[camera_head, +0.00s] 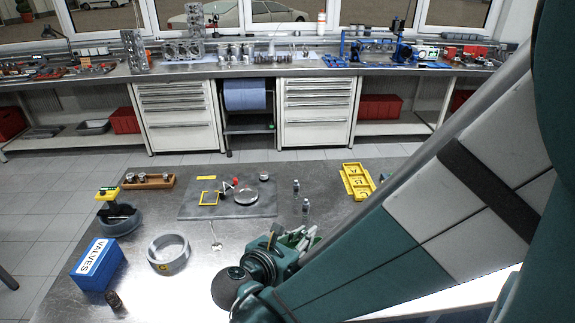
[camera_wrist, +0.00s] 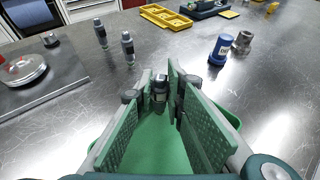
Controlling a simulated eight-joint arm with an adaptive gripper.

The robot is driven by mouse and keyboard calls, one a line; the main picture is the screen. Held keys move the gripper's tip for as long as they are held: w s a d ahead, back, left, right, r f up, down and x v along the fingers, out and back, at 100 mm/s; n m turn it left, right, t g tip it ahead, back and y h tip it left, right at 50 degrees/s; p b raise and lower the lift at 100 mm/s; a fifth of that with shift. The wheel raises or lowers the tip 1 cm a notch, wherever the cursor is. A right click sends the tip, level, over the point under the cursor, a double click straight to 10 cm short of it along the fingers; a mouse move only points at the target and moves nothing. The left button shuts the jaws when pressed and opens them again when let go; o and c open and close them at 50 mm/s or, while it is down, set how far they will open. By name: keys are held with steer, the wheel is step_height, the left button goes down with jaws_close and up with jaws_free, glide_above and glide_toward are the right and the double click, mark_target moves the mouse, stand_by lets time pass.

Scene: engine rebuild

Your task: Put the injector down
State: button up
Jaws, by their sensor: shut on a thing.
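My gripper (camera_wrist: 160,98) is shut on an injector (camera_wrist: 160,84), a small dark and metallic cylinder between the fingertips. Its lower part is hidden by the fingers, and I cannot tell whether it touches the table. Two similar injectors stand upright on the metal table to the left in the wrist view, one farther (camera_wrist: 100,33) and one nearer (camera_wrist: 128,47). In the head view my gripper (camera_head: 300,236) is low over the table, in front of the standing pair, the far one (camera_head: 296,187) and the near one (camera_head: 306,207); the held injector cannot be made out clearly there.
A grey mat (camera_head: 188,208) with parts lies left of the injectors. A yellow tray (camera_head: 357,181) lies behind to the right. A blue bottle (camera_wrist: 219,50) and a metal part (camera_wrist: 242,41) stand right of the gripper.

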steer(key=shift+f, duration=0.15)
steer(key=o, duration=0.9)
steer(key=shift+r, duration=0.25)
steer(key=shift+p+v, duration=1.4)
steer(key=shift+v, duration=4.6)
steer(key=shift+d, duration=0.1)
